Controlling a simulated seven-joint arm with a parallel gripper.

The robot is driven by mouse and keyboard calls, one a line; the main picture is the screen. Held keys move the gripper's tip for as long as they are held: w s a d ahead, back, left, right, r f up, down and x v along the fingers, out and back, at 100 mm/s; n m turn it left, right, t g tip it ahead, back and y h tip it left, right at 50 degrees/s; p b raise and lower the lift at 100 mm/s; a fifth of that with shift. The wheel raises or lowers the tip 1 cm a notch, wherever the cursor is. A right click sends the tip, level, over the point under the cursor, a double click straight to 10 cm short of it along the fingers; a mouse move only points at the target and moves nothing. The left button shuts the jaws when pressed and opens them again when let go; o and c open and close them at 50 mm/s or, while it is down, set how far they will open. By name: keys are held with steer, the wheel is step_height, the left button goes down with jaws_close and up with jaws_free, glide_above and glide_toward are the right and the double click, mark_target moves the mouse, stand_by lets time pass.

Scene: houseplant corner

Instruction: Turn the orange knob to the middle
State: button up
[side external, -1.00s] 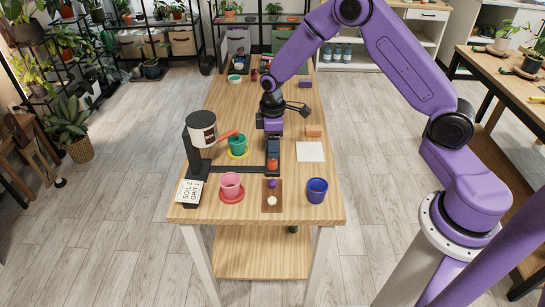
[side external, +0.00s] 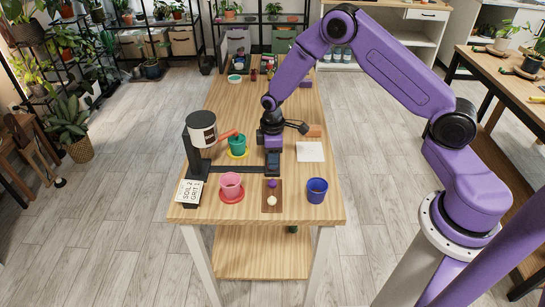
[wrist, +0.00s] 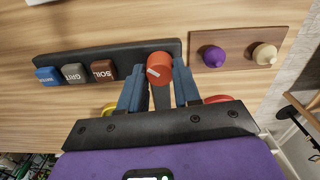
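The orange knob (wrist: 159,62) sits at the end of a black panel (wrist: 125,56) in the wrist view. A pale pointer mark on it points to the lower left of that view. My gripper (wrist: 160,75) is down at the knob, with one blue-grey finger on each side of it. I cannot tell whether the fingers touch it. In the side view my gripper (side external: 272,172) points straight down at the panel's end and hides the knob.
Keys marked GRIT (wrist: 74,72) and SOIL (wrist: 103,70) and a blue key (wrist: 48,76) line the panel. A board with purple and cream pegs (side external: 272,205) is close by. A pink pot (side external: 231,182), blue pot (side external: 317,187) and dispenser (side external: 203,120) stand around. White paper (side external: 310,151) lies to the right.

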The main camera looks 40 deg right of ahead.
steer(key=shift+m, duration=0.3)
steer(key=m, duration=0.9)
stand_by(0.3)
steer(key=shift+s, duration=0.1)
stand_by(0.5)
steer(key=o, duration=1.1)
steer(key=shift+c, duration=0.2)
